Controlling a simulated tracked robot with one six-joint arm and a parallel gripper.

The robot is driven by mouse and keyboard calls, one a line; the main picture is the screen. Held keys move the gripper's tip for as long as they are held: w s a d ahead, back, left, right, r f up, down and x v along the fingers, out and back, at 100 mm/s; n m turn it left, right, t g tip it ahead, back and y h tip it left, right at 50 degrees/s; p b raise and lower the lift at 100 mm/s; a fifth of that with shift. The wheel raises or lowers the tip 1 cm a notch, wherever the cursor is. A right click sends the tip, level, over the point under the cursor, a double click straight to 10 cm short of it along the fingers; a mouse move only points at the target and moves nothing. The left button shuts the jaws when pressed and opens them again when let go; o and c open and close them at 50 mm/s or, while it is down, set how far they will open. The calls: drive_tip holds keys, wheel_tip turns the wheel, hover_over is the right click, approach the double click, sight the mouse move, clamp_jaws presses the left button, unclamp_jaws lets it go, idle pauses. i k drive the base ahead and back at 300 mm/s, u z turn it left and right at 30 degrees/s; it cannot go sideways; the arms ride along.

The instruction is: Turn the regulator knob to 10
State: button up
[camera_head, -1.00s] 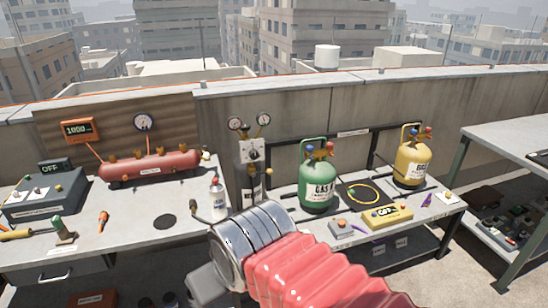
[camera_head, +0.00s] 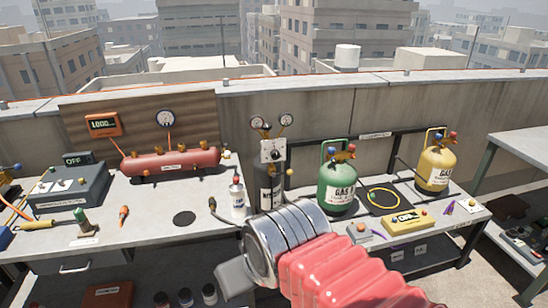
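The regulator (camera_head: 273,151) is a pale block with two round gauges above it, a left gauge (camera_head: 257,122) and a right gauge (camera_head: 287,120). It sits on top of a dark upright cylinder (camera_head: 268,185) behind the bench. Small dark round parts show on the block's face, but I cannot tell which is the knob or read its setting. The gauge needles are too small to read. My arm, with red bellows and shiny metal rings, crosses the lower middle in front of the cylinder's foot. My gripper's fingers do not show.
A green gas cylinder (camera_head: 338,187) and a yellow one (camera_head: 436,167) stand to the right. A red tank (camera_head: 171,162) and a grey box (camera_head: 70,187) marked OFF are on the left bench (camera_head: 150,225). A white bottle (camera_head: 237,198) stands near the regulator cylinder.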

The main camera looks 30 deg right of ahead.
sight(275, 154)
drive_tip(key=i, duration=0.95)
